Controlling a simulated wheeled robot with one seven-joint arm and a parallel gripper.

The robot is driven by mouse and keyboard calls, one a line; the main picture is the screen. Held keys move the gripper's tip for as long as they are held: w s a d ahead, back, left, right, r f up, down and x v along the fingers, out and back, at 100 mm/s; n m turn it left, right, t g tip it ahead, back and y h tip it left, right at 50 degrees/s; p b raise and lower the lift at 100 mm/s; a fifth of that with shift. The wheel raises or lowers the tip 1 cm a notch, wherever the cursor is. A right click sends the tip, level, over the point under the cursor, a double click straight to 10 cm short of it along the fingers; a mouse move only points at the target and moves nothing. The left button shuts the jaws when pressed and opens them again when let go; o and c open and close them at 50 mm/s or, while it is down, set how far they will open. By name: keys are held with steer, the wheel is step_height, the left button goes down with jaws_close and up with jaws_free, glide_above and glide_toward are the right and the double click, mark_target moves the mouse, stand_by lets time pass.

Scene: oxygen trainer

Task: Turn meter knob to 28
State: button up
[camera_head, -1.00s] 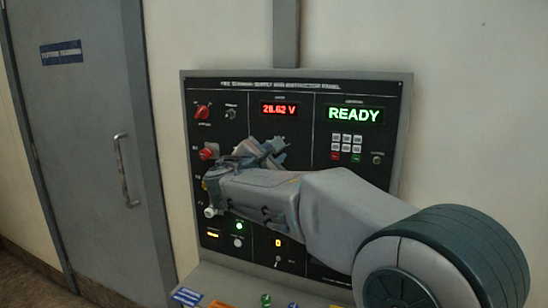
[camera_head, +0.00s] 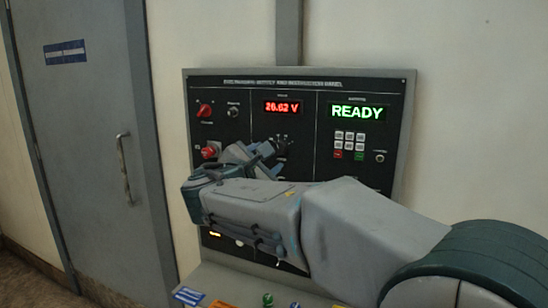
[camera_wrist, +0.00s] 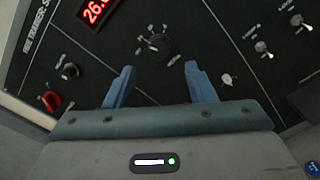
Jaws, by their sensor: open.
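The meter knob (camera_wrist: 158,46) is a dark round dial with marks around it, below the red meter display (camera_wrist: 97,10). In the head view the display (camera_head: 282,107) reads 26.62 V, and the knob is partly covered by my gripper. My gripper (camera_wrist: 160,70) is open, with its two blue fingers spread and nothing between them. In the wrist view the knob lies just beyond the fingertips, roughly centred between them and apart from both. In the head view my gripper (camera_head: 262,150) is close to the panel beside the knob.
The panel (camera_head: 300,82) also carries a green READY display (camera_head: 357,112), a keypad (camera_head: 350,140) and red knobs (camera_head: 205,110) at left. Small toggle switches (camera_wrist: 262,47) are at the right in the wrist view. A grey door (camera_head: 85,150) stands left. My arm hides the lower panel.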

steer(key=v, duration=0.7)
steer(key=shift+s+b, duration=0.3)
steer(key=shift+b, duration=0.1)
steer(key=s+d+f+m+g+h+p, duration=0.1)
steer(key=s+d+f+m+g, duration=0.2)
steer(key=d+f+m+g, duration=0.45)
steer(key=s+d+f+m+g+p, duration=0.1)
steer(key=s+d+f+m+g, duration=0.3)
steer(key=d, duration=0.7)
steer(key=s+d+f+m+g+y+p, duration=0.1)
steer(key=s+d+f+m+y, duration=0.1)
steer(key=s+f+m, duration=0.4)
steer(key=s+d+f+m+g+y+p, duration=0.1)
steer(key=s+d+f+m+y, duration=0.1)
steer(key=s+f+m+y, duration=0.3)
steer(key=s+f+m, duration=0.1)
steer(key=s, duration=0.2)
steer(key=shift+d+f+m+g+p, duration=0.35)
